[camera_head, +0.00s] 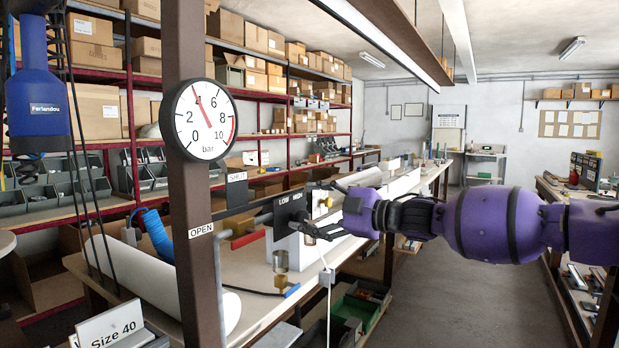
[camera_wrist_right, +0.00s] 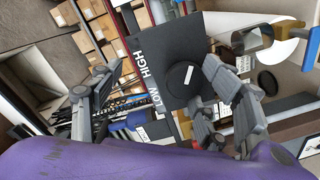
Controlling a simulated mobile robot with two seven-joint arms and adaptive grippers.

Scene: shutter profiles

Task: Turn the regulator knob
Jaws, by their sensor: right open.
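The regulator's black panel (camera_head: 290,208) with the words LOW and HIGH stands above the bench in the head view. The wrist view shows a round black knob (camera_wrist_right: 183,80) with a white line on this panel (camera_wrist_right: 150,50). My right gripper (camera_head: 322,208) is open in front of the panel in the head view, hiding the knob there. In the wrist view its fingers (camera_wrist_right: 160,88) are spread, one set close beside the knob and the other well away from it. I cannot tell whether they touch. A round bar gauge (camera_head: 207,130) has its needle near 4. My left gripper is out of view.
A brown post (camera_head: 186,230) carries the gauge and an OPEN label. A SHUT label (camera_head: 236,177) hangs beside it. The bench (camera_head: 262,325) holds a white roll (camera_head: 130,275) and a blue-sleeved hose (camera_head: 157,236). Shelves of boxes line the left wall. The aisle floor (camera_head: 440,300) is clear.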

